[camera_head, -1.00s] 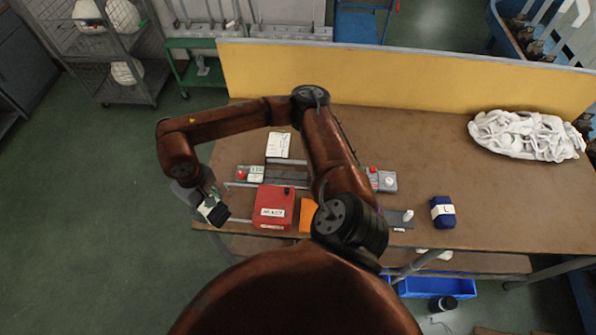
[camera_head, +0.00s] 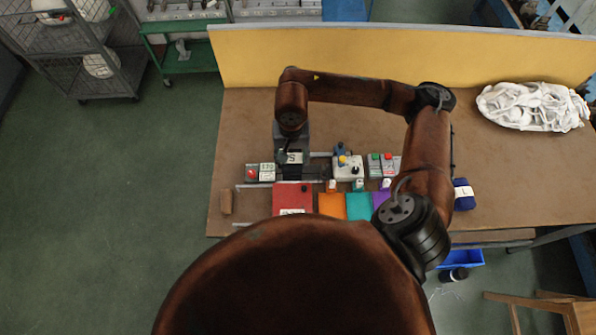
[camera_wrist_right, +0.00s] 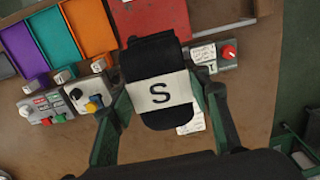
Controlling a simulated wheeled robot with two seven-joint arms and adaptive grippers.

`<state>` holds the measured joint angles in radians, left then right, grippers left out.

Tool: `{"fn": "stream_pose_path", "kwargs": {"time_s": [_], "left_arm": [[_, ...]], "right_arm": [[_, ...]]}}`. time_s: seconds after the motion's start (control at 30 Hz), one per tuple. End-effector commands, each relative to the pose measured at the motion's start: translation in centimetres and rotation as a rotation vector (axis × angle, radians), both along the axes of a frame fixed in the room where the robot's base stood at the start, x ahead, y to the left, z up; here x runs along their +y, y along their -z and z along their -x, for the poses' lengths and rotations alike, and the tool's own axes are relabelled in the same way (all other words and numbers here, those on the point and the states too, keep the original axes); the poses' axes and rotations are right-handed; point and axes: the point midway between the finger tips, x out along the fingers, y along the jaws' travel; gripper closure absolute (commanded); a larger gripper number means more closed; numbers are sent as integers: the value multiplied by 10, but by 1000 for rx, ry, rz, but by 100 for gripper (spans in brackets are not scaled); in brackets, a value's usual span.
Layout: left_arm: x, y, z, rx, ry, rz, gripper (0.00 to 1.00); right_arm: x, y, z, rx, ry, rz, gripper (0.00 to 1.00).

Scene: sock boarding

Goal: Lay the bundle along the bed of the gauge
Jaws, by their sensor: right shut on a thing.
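My right gripper (camera_head: 293,150) is shut on a black bundle with a white band marked S. The bundle (camera_wrist_right: 158,85) sits between both fingers in the right wrist view and also shows in the head view (camera_head: 293,158). The gripper points down, holding the bundle over the left part of the gauge. The gauge's dark bed (camera_head: 314,173) is partly hidden by the gripper and bundle. I cannot tell whether the bundle touches the bed. The gauge's red knob (camera_head: 252,173) stands left of the bundle. My left gripper is not in view.
Red (camera_head: 292,197), orange (camera_head: 332,204), teal (camera_head: 359,205) and purple (camera_head: 381,200) trays line the table's front. A control box (camera_head: 348,167) stands right of the gripper. A blue bundle (camera_head: 463,194) and a white heap (camera_head: 532,107) lie right. The table's back left is clear.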

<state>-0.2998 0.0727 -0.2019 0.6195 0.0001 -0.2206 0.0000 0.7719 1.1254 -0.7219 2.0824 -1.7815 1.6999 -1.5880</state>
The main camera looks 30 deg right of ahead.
Motion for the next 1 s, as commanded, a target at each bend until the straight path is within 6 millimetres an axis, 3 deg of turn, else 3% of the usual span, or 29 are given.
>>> {"fn": "stream_pose_path", "kwargs": {"time_s": [0.2, 0.5, 0.77, 0.87, 1.0], "left_arm": [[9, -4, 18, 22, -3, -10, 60], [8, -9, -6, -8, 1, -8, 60], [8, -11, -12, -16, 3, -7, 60], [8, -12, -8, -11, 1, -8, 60], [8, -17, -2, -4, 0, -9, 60]], "right_arm": [[-28, 17, 33, 10, 557, 1, 83], [-55, 33, 75, 14, 1249, 9, 83], [-64, 37, 90, 11, 1540, 12, 83], [-62, 40, 83, 12, 1569, 9, 83], [-56, 52, 56, 14, 1573, 8, 83]]}}
